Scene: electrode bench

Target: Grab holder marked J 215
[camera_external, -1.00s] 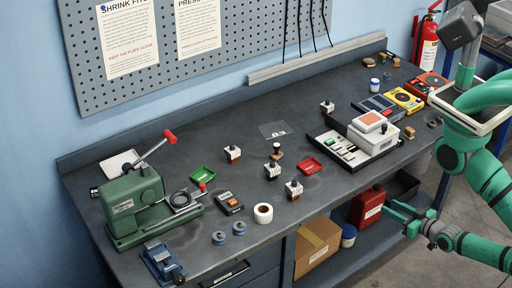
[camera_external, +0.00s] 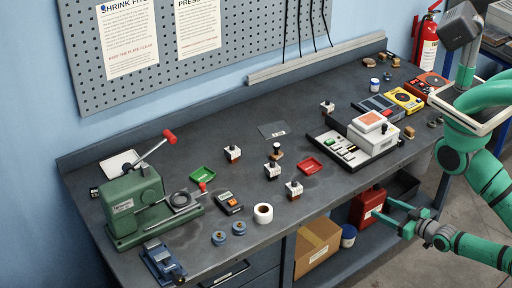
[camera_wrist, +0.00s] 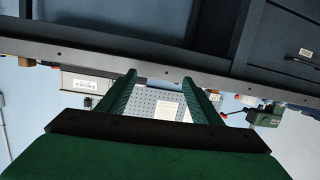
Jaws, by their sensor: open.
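Several small holders with black knobs stand upright on the bench. One is at mid-left (camera_external: 233,154), one in the middle (camera_external: 272,172), one nearer the front edge (camera_external: 293,191), and one farther back (camera_external: 327,107). Another black-knobbed piece with a brown base (camera_external: 277,151) stands among them. Their markings are too small to read, so I cannot tell which is J 215. My gripper (camera_external: 384,208) is open and empty, low in front of the bench, apart from all holders. In the wrist view its fingers (camera_wrist: 158,78) point toward the upside-down bench edge and pegboard.
The bench front edge (camera_wrist: 90,57) lies between my gripper and the holders. A red container (camera_external: 367,206) sits on the shelf below.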

